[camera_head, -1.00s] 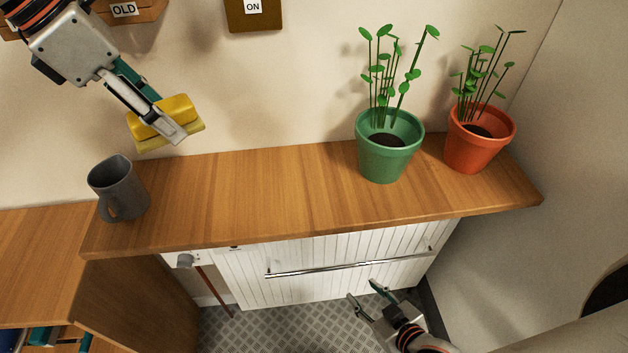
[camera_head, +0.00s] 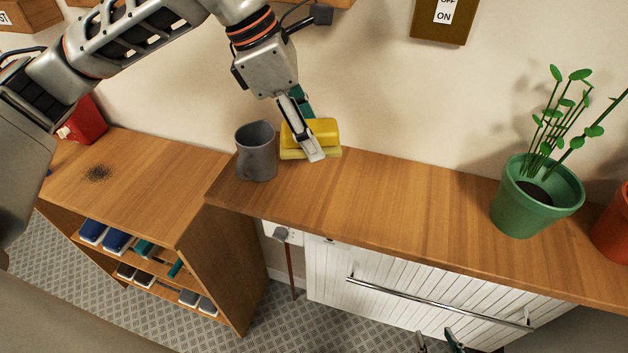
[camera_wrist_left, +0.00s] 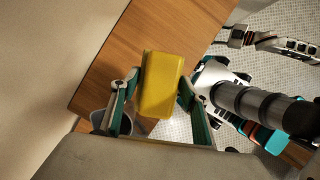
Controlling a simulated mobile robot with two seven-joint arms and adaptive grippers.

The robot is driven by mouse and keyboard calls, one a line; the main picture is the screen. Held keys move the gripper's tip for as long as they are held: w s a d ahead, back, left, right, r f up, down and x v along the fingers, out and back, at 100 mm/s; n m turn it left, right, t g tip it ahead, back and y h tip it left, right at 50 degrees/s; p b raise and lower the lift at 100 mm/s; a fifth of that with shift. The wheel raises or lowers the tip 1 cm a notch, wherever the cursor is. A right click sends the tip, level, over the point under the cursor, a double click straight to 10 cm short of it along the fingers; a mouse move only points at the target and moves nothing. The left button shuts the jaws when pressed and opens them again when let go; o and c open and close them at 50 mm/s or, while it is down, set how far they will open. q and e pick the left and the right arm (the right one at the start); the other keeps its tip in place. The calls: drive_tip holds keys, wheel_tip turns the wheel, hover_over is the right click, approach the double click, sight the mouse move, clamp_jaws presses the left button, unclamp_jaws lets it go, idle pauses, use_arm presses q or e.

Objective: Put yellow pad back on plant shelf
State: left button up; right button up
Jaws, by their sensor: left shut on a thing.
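The yellow pad (camera_head: 322,130) has a thicker darker yellow top and a paler flat base. My left gripper (camera_head: 308,132) is shut on it; in the left wrist view the pad (camera_wrist_left: 160,85) sits between the two fingers. The plant shelf (camera_head: 400,205) is the long wooden board along the wall. The pad is over its back left part, just right of the grey mug (camera_head: 256,155); I cannot tell whether it touches the board. My right gripper (camera_head: 438,342) shows only partly at the bottom edge, its fingers apart and empty.
A green pot (camera_head: 535,205) with a plant and an orange pot (camera_head: 612,235) stand at the shelf's right. The board between pad and green pot is clear. A lower wooden cabinet (camera_head: 150,180) stands left. A white drawer front (camera_head: 400,280) is below the shelf.

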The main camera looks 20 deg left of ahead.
sight(282, 139)
use_arm(q)
wheel_tip(282, 139, down, 12)
drive_tip(key=shift+f, duration=0.15)
idle(0.3)
drive_tip(key=shift+f, duration=0.1)
drive_tip(key=o, duration=1)
drive_tip(key=shift+r, duration=0.25)
drive_tip(key=v, duration=1.1)
drive_tip(key=shift+s+a+r, duration=0.1)
drive_tip(key=shift+a+r, duration=0.1)
drive_tip(key=shift+r, duration=0.15)
